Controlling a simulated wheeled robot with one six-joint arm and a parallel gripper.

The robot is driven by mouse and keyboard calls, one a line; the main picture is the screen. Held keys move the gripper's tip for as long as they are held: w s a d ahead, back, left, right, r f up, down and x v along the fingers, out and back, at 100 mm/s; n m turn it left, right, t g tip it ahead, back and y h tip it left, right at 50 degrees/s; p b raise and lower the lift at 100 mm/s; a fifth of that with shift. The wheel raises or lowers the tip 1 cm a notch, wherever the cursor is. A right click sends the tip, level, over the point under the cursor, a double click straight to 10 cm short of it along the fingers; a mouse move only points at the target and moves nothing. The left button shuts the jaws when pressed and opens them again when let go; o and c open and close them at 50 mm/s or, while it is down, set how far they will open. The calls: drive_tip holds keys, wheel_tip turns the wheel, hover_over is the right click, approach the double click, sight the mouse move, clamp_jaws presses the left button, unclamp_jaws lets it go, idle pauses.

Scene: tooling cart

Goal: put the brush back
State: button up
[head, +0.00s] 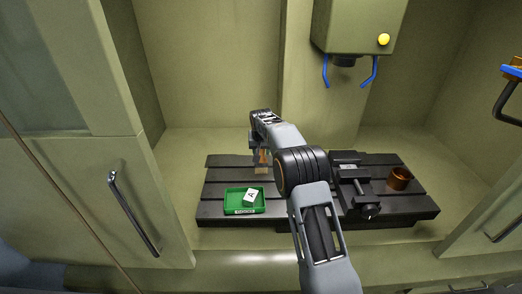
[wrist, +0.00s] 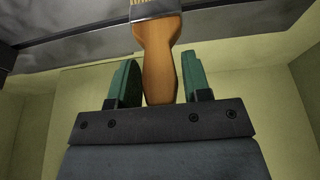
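The brush (wrist: 160,60) has an orange wooden handle, a metal ferrule and pale bristles. The bristle end points to the top of that view and is cut off by the frame. In the head view my gripper (head: 261,150) is over the left part of the slotted table, behind the green tray. The brush (head: 262,160) shows there only as a small tan piece below the gripper, partly hidden.
A green tray (head: 230,208) on the black slotted table (head: 290,222) holds a white block (head: 251,197) marked A. A dark vise (head: 353,187) stands right of my arm. A copper-coloured cup (head: 399,178) is at the right. A machine head (head: 355,30) with blue nozzles hangs above.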

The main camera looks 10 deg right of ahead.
drive_tip(key=shift+o, duration=1.2)
drive_tip(key=s+r+b, duration=0.1)
drive_tip(key=s+r, duration=0.4)
drive_tip(key=r, duration=0.3)
drive_tip(key=s+r+b, duration=0.1)
drive_tip(key=s+r, duration=0.4)
drive_tip(key=r, duration=0.3)
drive_tip(key=s+f+n, duration=0.1)
drive_tip(key=s+f, duration=0.2)
drive_tip(key=s, duration=1.2)
drive_tip(key=s+f+n+t, duration=0.1)
drive_tip(key=s+f, duration=0.3)
drive_tip(key=s, duration=1.1)
drive_tip(key=shift+y, duration=0.3)
